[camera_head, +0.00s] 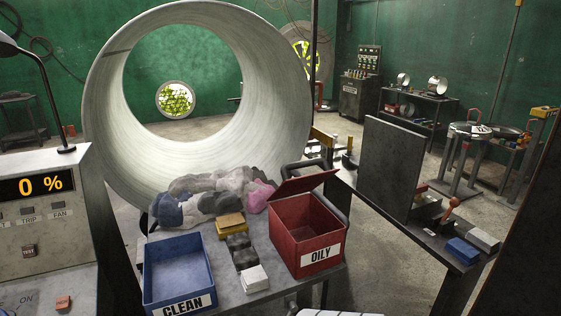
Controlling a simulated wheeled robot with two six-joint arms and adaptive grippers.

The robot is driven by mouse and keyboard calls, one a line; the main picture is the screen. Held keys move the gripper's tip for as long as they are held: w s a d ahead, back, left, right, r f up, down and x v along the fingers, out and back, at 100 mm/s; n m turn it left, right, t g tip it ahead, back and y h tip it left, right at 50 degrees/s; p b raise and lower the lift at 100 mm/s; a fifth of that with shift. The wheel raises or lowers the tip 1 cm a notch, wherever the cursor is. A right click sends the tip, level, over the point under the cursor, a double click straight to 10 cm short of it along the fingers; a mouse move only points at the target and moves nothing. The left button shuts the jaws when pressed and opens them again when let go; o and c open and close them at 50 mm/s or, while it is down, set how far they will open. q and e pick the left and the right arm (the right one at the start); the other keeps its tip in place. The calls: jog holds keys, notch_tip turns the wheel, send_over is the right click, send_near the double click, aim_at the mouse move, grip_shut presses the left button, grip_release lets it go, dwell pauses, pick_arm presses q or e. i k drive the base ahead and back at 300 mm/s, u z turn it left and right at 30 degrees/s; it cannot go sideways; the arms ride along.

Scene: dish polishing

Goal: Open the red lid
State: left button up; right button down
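The red lid (303,183) stands raised and tilted at the back edge of the red bin (325,261), which bears a white OILY label. The bin's top is uncovered, and part of its dark red inside shows. The bin stands at the right of the grey work table. I cannot make out either of my grippers in the head view, and none shows touching the lid.
A blue CLEAN bin (180,272) stands at the table's left front. Crumpled rags (200,201) lie behind it. A yellow block (231,226), dark blocks (240,250) and a white stack (254,279) stand between the bins. A dark rounded frame (343,200) rises behind the red bin.

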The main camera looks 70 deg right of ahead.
aim_at(295, 186)
jog(key=z, duration=0.5)
jog(key=i, duration=0.85)
jog(key=z, duration=0.85)
